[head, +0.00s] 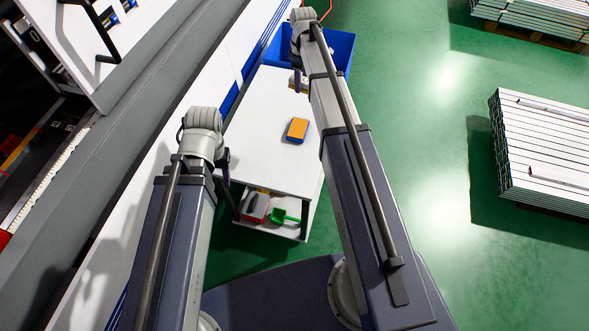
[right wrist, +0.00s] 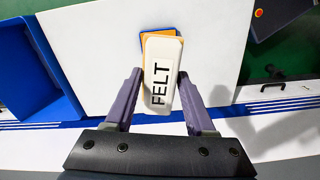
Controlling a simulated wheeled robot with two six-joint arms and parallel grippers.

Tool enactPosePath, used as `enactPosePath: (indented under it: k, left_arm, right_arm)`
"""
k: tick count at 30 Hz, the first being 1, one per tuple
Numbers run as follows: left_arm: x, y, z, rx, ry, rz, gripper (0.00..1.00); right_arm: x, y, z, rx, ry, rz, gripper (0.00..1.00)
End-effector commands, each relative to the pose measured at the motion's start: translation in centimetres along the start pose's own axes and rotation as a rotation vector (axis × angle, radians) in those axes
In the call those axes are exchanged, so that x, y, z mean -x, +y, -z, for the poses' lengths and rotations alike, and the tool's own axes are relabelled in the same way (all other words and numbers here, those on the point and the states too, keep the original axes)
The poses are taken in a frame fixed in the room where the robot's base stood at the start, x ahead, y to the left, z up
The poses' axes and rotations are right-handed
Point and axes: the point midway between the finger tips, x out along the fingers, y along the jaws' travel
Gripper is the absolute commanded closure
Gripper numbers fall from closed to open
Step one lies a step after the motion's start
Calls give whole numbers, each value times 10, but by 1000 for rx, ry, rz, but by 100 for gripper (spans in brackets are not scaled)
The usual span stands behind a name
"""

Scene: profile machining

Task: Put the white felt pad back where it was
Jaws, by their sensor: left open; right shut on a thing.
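The white felt pad (right wrist: 161,75), with FELT printed in black, sits between the fingers of my right gripper (right wrist: 159,101) in the right wrist view. That gripper is shut on it. In the head view my right gripper (head: 297,82) is over the far part of the white tabletop, and the arm hides most of the pad. My left gripper (head: 230,185) is open and empty at the tabletop's near left edge, seen mostly from behind. The pad's original spot cannot be told from these frames.
An orange and blue block (head: 297,130) lies on the white table (head: 255,125), partly behind the pad in the wrist view (right wrist: 148,38). A blue bin (head: 340,50) stands at the far end.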

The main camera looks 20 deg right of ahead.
Motion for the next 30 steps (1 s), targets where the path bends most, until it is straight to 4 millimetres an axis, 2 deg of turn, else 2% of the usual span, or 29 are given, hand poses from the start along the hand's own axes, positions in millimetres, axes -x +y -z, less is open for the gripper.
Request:
enactPosePath:
  k: [1, 6, 12, 15, 21, 30]
  left_arm:
    - [-24, 2, 1, 0, 0, 0, 50]
    - [-76, 7, 4, 1, 0, 0, 50]
    - [-122, 12, 7, 1, 0, 0, 50]
    - [-137, 13, 8, 1, 0, 0, 50]
    - [-150, 14, 9, 1, 0, 0, 50]
    - [-156, 15, 9, 1, 0, 0, 50]
  right_arm:
    - [-24, -20, -2, 17, 0, 0, 89]
    - [-76, -78, -7, 78, 0, -1, 89]
    - [-123, -135, -14, 143, 0, -1, 89]
    - [-138, -154, -18, 167, 0, -2, 89]
    - [-150, -173, -21, 191, 1, -2, 89]
    - [-156, -174, -21, 194, 0, -2, 89]
